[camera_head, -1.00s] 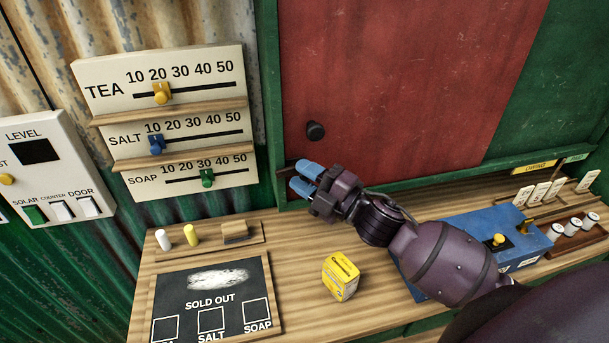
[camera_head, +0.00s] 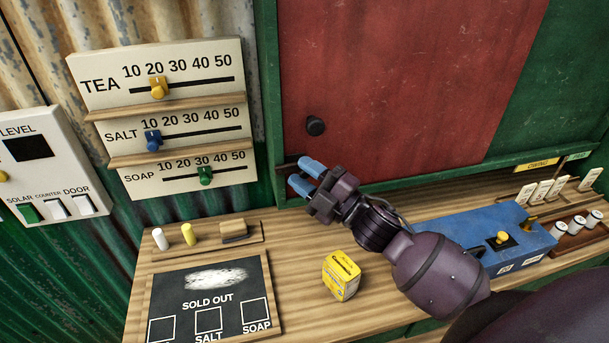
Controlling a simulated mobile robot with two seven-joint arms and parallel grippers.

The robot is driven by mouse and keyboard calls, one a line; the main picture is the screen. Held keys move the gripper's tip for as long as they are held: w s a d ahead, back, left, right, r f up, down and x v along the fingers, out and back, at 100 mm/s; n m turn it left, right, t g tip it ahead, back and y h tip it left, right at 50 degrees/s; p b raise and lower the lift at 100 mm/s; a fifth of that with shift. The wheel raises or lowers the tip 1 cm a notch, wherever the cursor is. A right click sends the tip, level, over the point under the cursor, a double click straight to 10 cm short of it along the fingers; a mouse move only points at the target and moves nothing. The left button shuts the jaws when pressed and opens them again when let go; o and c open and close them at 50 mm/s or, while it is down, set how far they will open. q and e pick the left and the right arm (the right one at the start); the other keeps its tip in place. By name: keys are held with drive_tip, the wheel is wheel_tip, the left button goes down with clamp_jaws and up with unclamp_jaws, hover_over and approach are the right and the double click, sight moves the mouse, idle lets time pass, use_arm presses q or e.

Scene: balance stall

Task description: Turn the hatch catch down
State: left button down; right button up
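The red hatch (camera_head: 400,90) fills the upper middle, with a round black knob (camera_head: 315,126) near its lower left. The catch (camera_head: 286,169) is a small dark bar at the hatch frame's lower left corner, pointing sideways and partly hidden by my gripper. My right gripper (camera_head: 305,176) is at the catch, its two blue fingertips apart, one above the other. The fingertips seem to be at the bar's right end; I cannot tell whether they touch it. My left gripper is not in view.
Below the hatch is a wooden counter (camera_head: 300,250) with a yellow box (camera_head: 341,276), a sold-out board (camera_head: 262,310) and a chalk tray (camera_head: 262,247). A blue box (camera_head: 520,236) stands on the right under my arm. A slider price board (camera_head: 110,105) hangs on the left.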

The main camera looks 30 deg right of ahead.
drive_tip(key=shift+o, duration=1.1)
drive_tip(key=shift+r, duration=0.15)
drive_tip(key=shift+w, duration=0.1)
drive_tip(key=shift+f, duration=0.2)
drive_tip(key=shift+s+d+f, duration=0.15)
drive_tip(key=shift+s, duration=0.2)
drive_tip(key=b+v, duration=0.2)
drive_tip(key=v, duration=0.8)
